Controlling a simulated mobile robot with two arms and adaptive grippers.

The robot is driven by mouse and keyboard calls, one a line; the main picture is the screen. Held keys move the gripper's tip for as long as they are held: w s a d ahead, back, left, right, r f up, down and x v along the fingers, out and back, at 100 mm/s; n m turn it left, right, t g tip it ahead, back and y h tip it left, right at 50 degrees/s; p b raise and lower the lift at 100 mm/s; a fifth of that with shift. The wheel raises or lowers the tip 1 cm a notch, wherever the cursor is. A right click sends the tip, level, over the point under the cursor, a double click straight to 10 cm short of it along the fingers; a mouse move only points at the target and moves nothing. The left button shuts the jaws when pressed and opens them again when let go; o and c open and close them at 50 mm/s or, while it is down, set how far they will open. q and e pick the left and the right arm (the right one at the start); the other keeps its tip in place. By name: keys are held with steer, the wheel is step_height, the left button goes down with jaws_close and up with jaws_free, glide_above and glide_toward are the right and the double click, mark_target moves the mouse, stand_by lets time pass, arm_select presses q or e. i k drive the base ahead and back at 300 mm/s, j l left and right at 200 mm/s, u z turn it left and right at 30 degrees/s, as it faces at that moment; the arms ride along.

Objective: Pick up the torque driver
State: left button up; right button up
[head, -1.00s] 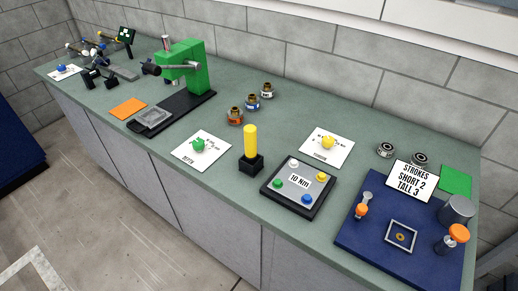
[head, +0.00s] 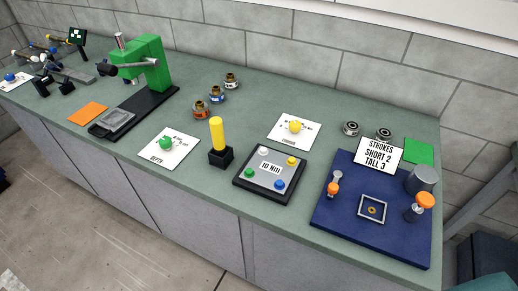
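A yellow-handled tool (head: 217,134), which looks like the torque driver, stands upright in a small black block (head: 221,157) near the middle of the green bench top. Its lower end is hidden inside the block. Just right of it lies a grey pad (head: 270,175) marked 10 Nm with white, yellow, green and blue knobs. Neither of my grippers shows in the head view.
A white card with a green knob (head: 166,142) lies left of the tool. A green press (head: 143,65) stands farther left. A blue mat (head: 330,220) with orange-topped tools and a strokes sign (head: 380,156) is at right. Small spools (head: 201,110) stand behind.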

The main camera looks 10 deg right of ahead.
mark_target(216, 124)
steer(key=k+j+z, duration=0.1)
steer(key=z, duration=0.25)
steer(key=k+j+z, duration=0.1)
steer(key=z, duration=0.25)
steer(key=k+j+z, duration=0.1)
steer(key=z, duration=0.3)
